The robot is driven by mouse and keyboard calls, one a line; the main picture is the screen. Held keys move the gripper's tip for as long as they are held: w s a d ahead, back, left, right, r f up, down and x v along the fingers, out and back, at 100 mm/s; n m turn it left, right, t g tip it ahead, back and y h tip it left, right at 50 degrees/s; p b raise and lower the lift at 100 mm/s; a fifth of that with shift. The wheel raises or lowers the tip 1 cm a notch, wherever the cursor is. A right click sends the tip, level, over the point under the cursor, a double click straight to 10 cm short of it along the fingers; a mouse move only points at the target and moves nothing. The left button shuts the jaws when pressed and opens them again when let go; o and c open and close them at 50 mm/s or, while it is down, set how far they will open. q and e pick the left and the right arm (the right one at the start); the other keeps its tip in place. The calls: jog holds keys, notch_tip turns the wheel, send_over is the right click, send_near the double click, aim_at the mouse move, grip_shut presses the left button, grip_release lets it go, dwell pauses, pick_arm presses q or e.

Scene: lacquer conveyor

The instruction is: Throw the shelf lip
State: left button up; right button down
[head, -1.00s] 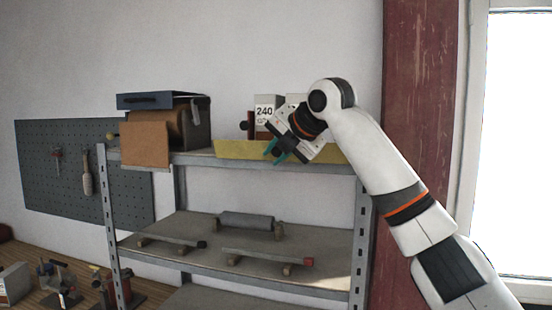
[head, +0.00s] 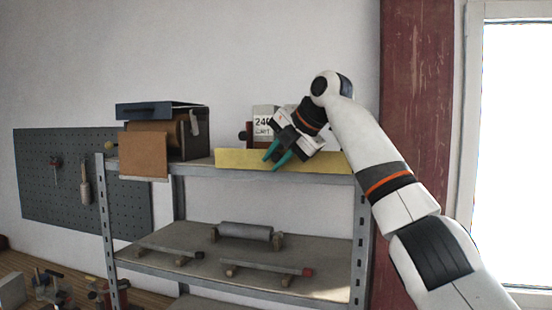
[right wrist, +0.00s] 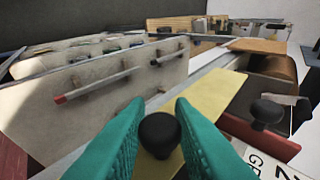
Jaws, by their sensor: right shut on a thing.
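The shelf lip is a yellow strip (head: 240,159) along the front edge of the top shelf; it also shows in the right wrist view (right wrist: 208,98). A round black knob (right wrist: 160,133) sits in front of the yellow strip. My right gripper (head: 276,160) has teal fingers pointing down at the lip's front. In the right wrist view its fingers (right wrist: 158,130) are on either side of the knob, shut on it. The knob's join to the lip is hidden. My left gripper is not in view.
A white box marked 240 (head: 264,122) stands behind the lip, and a second black knob (right wrist: 267,110) shows near it. A dark box with brown sheets (head: 190,130) stands at the shelf's left. A red post (head: 415,90) stands right.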

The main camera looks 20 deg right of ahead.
jog(key=c, duration=1.6)
grip_release()
jog(key=shift+f, duration=0.1)
jog(key=b+v, duration=0.1)
jog(key=v, duration=1.1)
jog(key=shift+d, duration=0.1)
